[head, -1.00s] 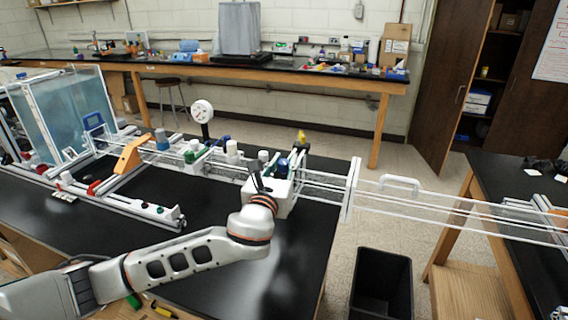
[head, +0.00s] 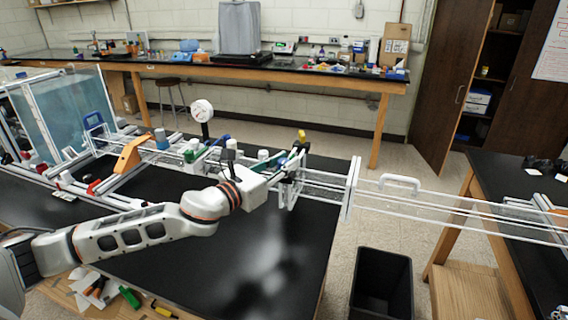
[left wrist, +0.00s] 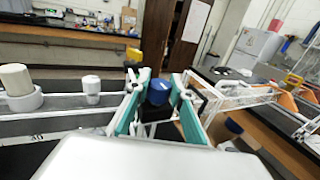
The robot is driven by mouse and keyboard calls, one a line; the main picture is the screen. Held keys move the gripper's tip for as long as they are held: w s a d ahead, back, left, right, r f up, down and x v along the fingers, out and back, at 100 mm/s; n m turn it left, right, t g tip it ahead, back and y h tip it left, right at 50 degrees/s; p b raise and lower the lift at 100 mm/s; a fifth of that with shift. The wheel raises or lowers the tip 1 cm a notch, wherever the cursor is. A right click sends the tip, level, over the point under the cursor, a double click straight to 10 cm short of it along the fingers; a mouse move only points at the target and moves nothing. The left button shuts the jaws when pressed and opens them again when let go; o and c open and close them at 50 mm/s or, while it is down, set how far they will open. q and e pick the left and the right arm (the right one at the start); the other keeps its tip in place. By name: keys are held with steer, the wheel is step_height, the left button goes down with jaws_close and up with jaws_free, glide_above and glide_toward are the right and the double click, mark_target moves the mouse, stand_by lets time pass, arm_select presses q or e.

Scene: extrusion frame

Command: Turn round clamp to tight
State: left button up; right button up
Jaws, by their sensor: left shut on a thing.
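The round clamp is a blue cylindrical knob (left wrist: 158,92) on a dark mount, seen in the left wrist view between my gripper's teal fingers. My left gripper (left wrist: 160,80) is shut on this blue knob, with one finger on each side of it. In the head view my left gripper (head: 294,162) reaches the right end of the extrusion frame (head: 350,190). The arm and gripper body partly cover the knob there. My right gripper is not in view.
A white dial gauge (head: 202,111), an orange bracket (head: 129,156) and a clear tank (head: 68,110) stand left along the frame. A black bin (head: 382,283) stands on the floor at right. The black tabletop (head: 240,265) in front is clear.

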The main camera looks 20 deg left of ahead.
arm_select(q)
steer(key=m+g+h, duration=0.1)
steer(key=m+g+h+b, duration=0.1)
steer(key=h, duration=0.1)
steer(key=shift+w+a+f+m, duration=0.1)
steer(key=shift+a+m, duration=0.05)
steer(key=shift+m, duration=0.15)
steer(key=shift+m+g+h+b, duration=0.7)
steer(key=shift+h+b, duration=0.2)
steer(key=shift+h, duration=0.2)
steer(key=shift+f+m+g+h+b, duration=0.1)
steer(key=shift+m+g+h+b, duration=0.2)
steer(key=shift+g+b, duration=0.15)
steer(key=shift+m+g+h+b, duration=0.9)
steer(key=shift+g+b, duration=0.15)
steer(key=shift+b, duration=0.5)
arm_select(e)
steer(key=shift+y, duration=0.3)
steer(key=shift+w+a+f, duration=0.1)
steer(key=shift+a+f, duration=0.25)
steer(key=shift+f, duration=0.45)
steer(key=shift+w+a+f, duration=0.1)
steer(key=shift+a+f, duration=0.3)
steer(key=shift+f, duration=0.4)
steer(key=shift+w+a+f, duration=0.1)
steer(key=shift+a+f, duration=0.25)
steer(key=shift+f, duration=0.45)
